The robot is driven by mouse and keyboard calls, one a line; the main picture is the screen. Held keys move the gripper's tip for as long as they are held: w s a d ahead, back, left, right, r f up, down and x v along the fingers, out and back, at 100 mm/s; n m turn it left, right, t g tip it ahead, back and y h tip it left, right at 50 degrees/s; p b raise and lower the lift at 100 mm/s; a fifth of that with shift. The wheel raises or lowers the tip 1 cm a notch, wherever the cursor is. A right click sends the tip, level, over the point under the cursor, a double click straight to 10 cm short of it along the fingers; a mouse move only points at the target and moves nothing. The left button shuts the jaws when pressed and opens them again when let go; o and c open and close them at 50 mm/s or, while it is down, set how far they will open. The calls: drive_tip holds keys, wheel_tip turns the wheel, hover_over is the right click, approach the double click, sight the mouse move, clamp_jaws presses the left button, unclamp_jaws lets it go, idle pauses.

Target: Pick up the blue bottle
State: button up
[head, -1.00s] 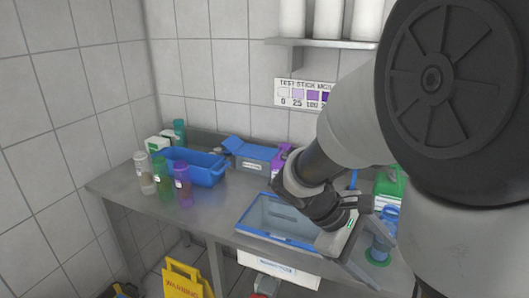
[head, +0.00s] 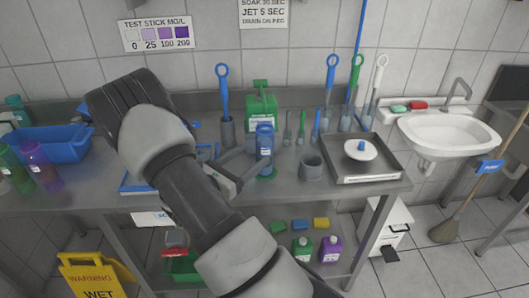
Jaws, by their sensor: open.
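The blue bottle (head: 264,141) stands upright on the steel table, with green at its base. It has a pale label on its front. My gripper (head: 243,168) is to its left, its two dark fingers spread and pointing toward the bottle. The gripper looks empty. I cannot tell whether a fingertip touches the bottle.
A green jug (head: 261,104) stands behind the bottle. A grey cup (head: 312,167) and a tray (head: 372,179) with a white dish are to its right. Several brushes hang or stand behind. A blue bin (head: 55,143) and a purple bottle (head: 40,165) are at left.

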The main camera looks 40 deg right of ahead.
sight(271, 141)
drive_tip(key=p+x, duration=0.1)
drive_tip(key=x, duration=0.9)
drive_tip(key=shift+d+r, duration=0.1)
drive_tip(key=shift+d, duration=0.3)
drive_tip(key=shift+c, duration=0.5)
drive_tip(key=c, duration=1)
